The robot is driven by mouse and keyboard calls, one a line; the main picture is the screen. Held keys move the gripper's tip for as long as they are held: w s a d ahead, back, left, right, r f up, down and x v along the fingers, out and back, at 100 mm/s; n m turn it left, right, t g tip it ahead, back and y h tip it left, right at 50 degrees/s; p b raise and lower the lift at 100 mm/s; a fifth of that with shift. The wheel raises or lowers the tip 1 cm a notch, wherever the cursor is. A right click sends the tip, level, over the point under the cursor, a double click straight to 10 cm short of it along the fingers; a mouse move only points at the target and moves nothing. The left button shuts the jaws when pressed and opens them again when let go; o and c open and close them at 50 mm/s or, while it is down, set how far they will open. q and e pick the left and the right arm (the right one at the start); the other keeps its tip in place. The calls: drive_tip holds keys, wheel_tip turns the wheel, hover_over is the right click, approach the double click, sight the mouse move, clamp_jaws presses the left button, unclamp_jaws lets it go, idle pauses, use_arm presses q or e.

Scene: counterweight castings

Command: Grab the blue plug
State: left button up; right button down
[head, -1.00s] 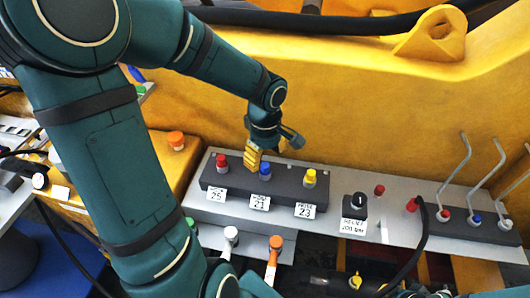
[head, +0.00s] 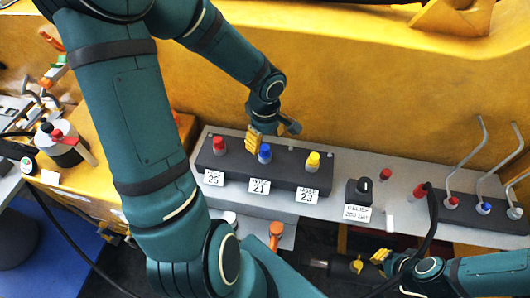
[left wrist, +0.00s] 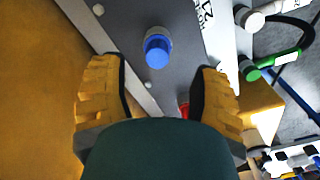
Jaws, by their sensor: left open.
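The blue plug (head: 264,154) stands upright in the dark block (head: 236,172), between a red plug (head: 221,145) and a yellow plug (head: 313,161). My left gripper (head: 255,141) is just behind and above the blue plug. In the left wrist view the blue plug (left wrist: 158,50) lies ahead of the open left gripper (left wrist: 158,70), roughly centred between its fingers, with nothing held. The red plug (left wrist: 183,107) is partly hidden by the right-hand finger there. My right gripper (head: 380,257) is low at right; its jaw state is unclear.
The block sits on a grey panel (head: 340,172) with white number labels in front. A black knob (head: 358,192), a red plug (head: 386,174) and bent metal levers (head: 485,165) stand to the right. A yellow casting wall (head: 370,90) rises behind. A black cable runs near my right arm.

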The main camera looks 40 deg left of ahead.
sight(265, 147)
use_arm(q)
wheel_tip(265, 147, down, 6)
drive_tip(key=shift+w+a+r+b, duration=0.15)
drive_tip(key=shift+r+b, duration=0.05)
drive_tip(key=shift+b, duration=0.15)
drive_tip(key=c, duration=0.9)
